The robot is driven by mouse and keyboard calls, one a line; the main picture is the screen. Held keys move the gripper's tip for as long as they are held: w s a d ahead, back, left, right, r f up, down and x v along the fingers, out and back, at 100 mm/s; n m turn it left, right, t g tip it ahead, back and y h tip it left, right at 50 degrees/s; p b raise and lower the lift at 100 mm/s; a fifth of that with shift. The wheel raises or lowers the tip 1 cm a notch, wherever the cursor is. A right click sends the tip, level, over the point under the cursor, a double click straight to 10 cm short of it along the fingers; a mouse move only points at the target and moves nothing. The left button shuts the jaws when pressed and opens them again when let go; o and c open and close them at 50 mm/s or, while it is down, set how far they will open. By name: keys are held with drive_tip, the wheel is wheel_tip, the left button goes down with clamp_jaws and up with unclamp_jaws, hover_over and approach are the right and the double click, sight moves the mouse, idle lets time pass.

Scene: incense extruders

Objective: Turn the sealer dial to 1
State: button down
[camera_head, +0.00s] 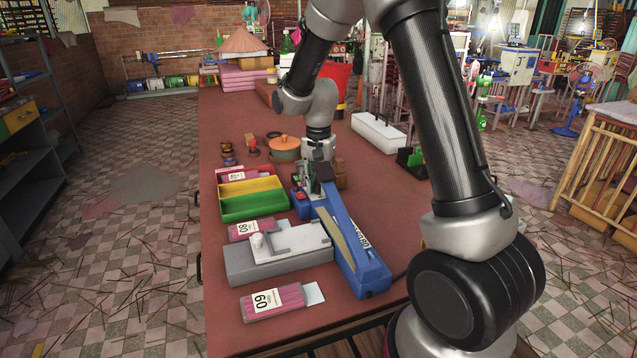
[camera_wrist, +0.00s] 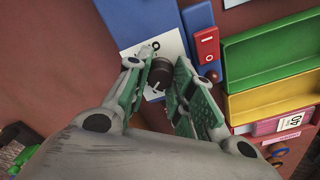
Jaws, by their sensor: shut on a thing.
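The blue sealer (camera_head: 352,262) lies lengthwise on the red table, and part of its blue body also shows at the top of the wrist view (camera_wrist: 143,18). Its black dial (camera_wrist: 162,72) sits over a white plate with markings, partly covered by my fingers. I cannot read which number the dial points to. My gripper (camera_wrist: 166,78) is shut on the dial, with a green-padded finger on either side. In the head view my gripper (camera_head: 318,177) is over the far end of the sealer and hides the dial. A red switch (camera_wrist: 207,45) is beside the dial plate.
Yellow and green trays (camera_head: 253,200) stand just left of the sealer. A grey block with a white top (camera_head: 283,262) and pink packs (camera_head: 273,302) are nearer. A lidded pot (camera_head: 284,146) and a white box (camera_head: 378,132) stand farther back. The table's right front is mostly clear.

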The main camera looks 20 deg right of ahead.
sight(319, 184)
drive_tip(key=n, duration=1.2)
drive_tip(key=shift+w+n, duration=0.1)
drive_tip(key=shift+n, duration=0.2)
idle(0.4)
drive_tip(key=c, duration=1.2)
unclamp_jaws()
drive_tip(key=shift+r, duration=0.1)
wheel_tip(319, 184, up, 12)
